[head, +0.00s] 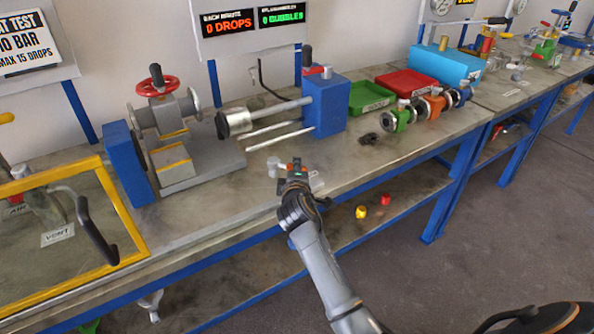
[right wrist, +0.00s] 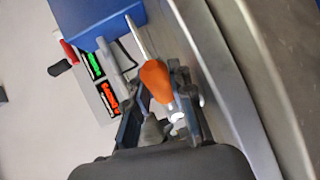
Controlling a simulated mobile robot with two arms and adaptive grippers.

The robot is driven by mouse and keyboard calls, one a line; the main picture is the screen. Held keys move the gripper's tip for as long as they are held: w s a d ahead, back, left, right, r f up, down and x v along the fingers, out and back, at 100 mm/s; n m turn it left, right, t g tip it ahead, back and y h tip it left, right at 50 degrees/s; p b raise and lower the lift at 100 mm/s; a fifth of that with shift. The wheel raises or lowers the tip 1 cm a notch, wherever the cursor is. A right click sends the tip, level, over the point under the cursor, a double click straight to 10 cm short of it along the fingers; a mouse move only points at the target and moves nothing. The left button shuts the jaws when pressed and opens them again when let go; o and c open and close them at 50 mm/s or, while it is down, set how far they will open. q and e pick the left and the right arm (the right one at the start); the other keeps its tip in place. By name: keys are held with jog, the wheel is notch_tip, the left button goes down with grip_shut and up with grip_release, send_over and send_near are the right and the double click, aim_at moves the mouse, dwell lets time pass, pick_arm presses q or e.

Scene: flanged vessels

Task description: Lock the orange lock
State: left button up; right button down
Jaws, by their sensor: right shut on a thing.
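My right gripper (head: 293,174) is over the front part of the workbench, just in front of the blue block of the test rig. In the right wrist view the right gripper (right wrist: 160,98) is shut around an orange, rounded thing (right wrist: 156,78). In the head view the held thing is mostly hidden by the gripper. My left gripper is not in view.
The blue block (head: 327,104) with grey rods stands behind the right gripper. A clamp with a red handwheel (head: 158,86) is on the left. Green (head: 372,98) and red (head: 408,83) trays and flanged vessels (head: 396,119) stand to the right. A yellow frame (head: 125,211) is at the left.

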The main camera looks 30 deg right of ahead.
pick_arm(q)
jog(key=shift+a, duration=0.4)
pick_arm(e)
jog(key=shift+f, duration=0.1)
